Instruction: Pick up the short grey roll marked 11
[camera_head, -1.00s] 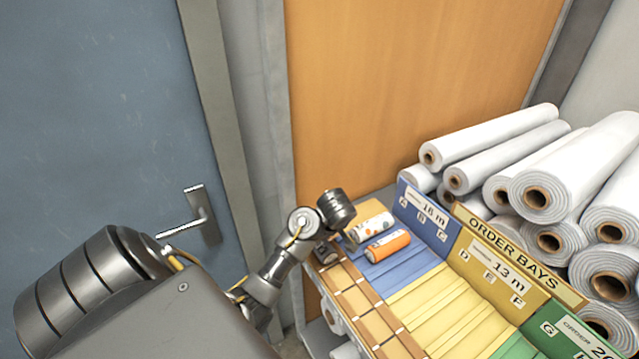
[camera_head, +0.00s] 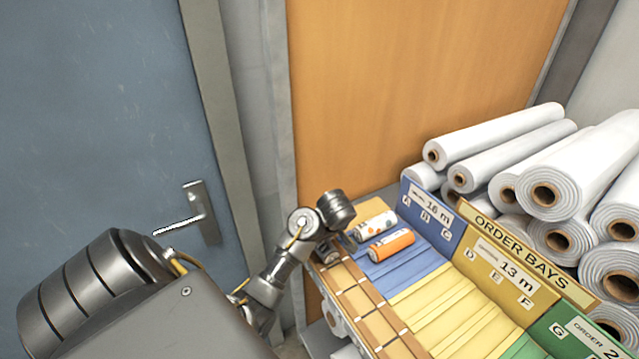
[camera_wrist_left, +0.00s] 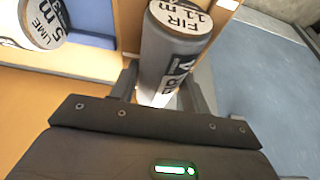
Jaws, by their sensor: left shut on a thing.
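The short grey roll (camera_wrist_left: 172,55) stands out in the left wrist view, its end cap reading "FIR 11 m". My left gripper (camera_wrist_left: 164,88) is shut on it, with one finger on each side of its body. In the head view my left wrist is over the far left end of the bench, beside the blue bays. There the arm mostly hides the fingers, and I cannot clearly make out the grey roll. My right gripper is in neither view.
A roll end marked "LIME 5 m" (camera_wrist_left: 42,24) is near the grey roll. Large white rolls (camera_head: 560,190) are stacked behind the bay signs (camera_head: 505,262). Yellow bays (camera_head: 440,310) are empty.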

